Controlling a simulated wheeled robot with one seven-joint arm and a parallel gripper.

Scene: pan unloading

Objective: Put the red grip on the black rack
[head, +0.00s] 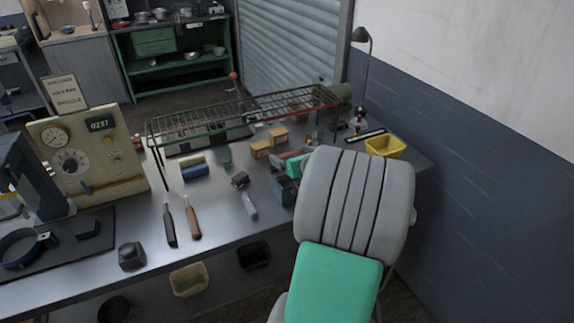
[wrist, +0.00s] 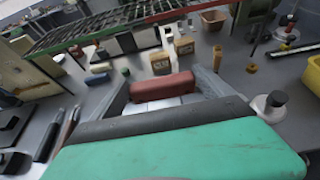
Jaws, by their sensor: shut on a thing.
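The red grip (wrist: 163,87) is a dull red block between the fingers of my gripper (wrist: 162,92), which is shut on it. In the head view, the red grip (head: 290,155) shows only in part beside my gripper (head: 286,168), over the right part of the workbench; my own arm hides much of that area. The rack (wrist: 112,22) is a raised wire grid with dark bars and green and red edges. It also stands on thin legs across the back of the bench in the head view (head: 247,108), beyond and left of my gripper.
Small tan boxes (head: 260,149), a blue block (head: 195,171) and a hammer-like tool (head: 246,198) lie on the bench. A yellow bin (head: 385,146) and a lamp (head: 362,38) stand at the right. A gauge panel (head: 88,150) stands at the left. Bare bench shows at front centre.

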